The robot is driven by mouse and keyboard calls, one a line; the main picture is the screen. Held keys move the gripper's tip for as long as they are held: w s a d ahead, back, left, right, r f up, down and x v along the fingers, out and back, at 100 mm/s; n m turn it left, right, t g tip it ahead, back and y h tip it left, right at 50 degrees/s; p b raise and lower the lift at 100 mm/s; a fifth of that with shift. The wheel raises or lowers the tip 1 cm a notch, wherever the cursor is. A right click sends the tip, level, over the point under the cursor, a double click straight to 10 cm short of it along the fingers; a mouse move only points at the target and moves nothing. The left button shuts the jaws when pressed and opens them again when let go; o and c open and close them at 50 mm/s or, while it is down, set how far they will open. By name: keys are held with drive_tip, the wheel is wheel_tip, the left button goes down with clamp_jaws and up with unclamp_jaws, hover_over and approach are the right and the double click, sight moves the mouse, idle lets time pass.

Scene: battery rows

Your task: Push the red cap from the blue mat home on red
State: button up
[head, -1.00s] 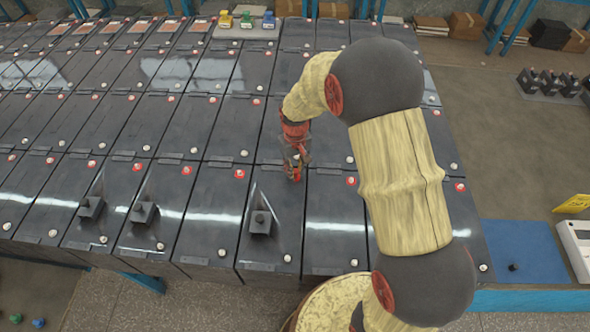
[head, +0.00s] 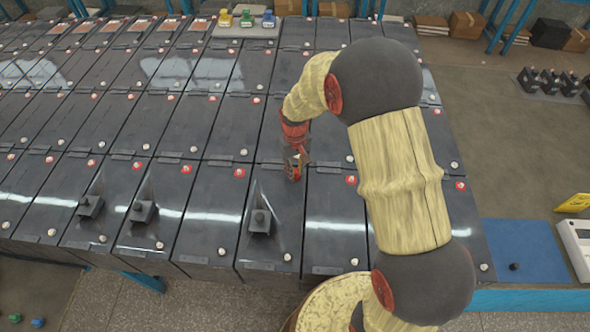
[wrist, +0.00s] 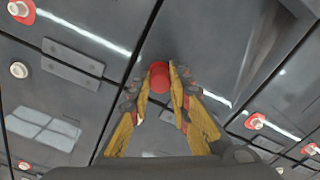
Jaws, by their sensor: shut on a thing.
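My gripper (head: 295,172) points down at the back end of a battery (head: 272,222) in the front row. In the wrist view the fingertips (wrist: 161,84) are shut on the red cap (wrist: 160,78). A red round edge shows just beyond the cap, at the red terminal's place. The cap looks over or on that terminal, which it and the fingers mostly hide. I cannot tell whether it is fully seated. The blue mat (head: 515,240) lies at the right with one small black piece (head: 514,267) on it.
Rows of black batteries with red and white terminals fill the left and middle. Dark upright blocks (head: 261,221) stand on several front batteries, one close to my gripper. A tray (head: 246,27) with yellow, green and blue pieces stands at the back.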

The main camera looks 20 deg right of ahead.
drive_tip(key=shift+f, duration=0.1)
drive_tip(key=o, duration=0.8)
drive_tip(key=shift+o, duration=0.2)
drive_tip(key=o, duration=0.4)
drive_tip(key=shift+o, duration=0.4)
drive_tip(key=shift+r+p, duration=2.2)
drive_tip(key=shift+r, duration=1.35)
